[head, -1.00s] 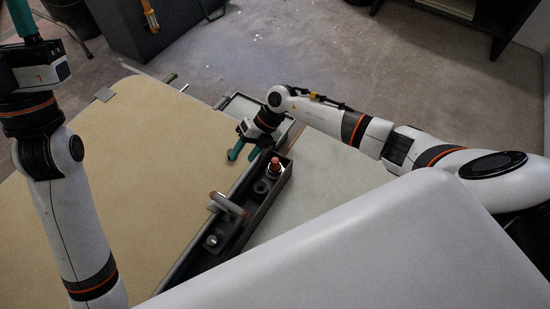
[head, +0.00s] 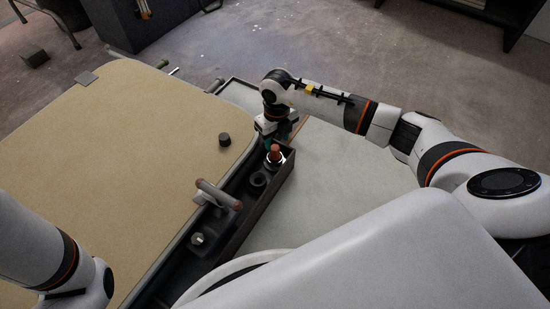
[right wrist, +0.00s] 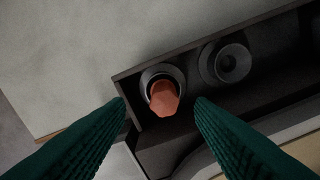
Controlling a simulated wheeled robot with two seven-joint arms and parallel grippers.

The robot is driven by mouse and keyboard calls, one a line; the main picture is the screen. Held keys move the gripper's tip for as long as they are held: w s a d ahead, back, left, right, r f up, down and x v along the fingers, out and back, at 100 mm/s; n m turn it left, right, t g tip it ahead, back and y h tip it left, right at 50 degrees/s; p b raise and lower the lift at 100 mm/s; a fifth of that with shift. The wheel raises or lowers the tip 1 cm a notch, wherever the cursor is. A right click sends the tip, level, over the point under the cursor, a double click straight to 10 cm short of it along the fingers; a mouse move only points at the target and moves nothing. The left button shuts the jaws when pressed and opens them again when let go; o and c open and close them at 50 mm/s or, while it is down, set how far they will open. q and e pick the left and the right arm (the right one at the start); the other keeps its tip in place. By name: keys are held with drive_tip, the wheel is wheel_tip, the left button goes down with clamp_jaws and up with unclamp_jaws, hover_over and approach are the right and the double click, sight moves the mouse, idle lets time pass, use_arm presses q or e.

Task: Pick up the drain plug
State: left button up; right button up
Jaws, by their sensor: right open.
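A dark short cylinder (head: 224,139) stands on the tan board (head: 130,150). The pale surface right of the tray (head: 330,185) is clear.

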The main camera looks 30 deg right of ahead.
sight(275, 147)
drive_tip(key=shift+w+a+f+b, duration=0.1)
drive_tip(key=shift+a+f+b, duration=0.05)
drive_tip(key=shift+f+b, duration=1.25)
drive_tip(key=shift+a+f+b, duration=0.1)
drive_tip(key=shift+f+b, duration=1.15)
drive_tip(key=shift+f, duration=0.1)
drive_tip(key=shift+r, duration=0.1)
drive_tip(key=shift+c, duration=0.2)
drive_tip(key=c, duration=1)
wheel_tip(275, 147, up, 10)
drive_tip(key=p, duration=0.7)
drive_tip(key=shift+r+p, duration=0.1)
drive_tip(key=shift+p, duration=0.25)
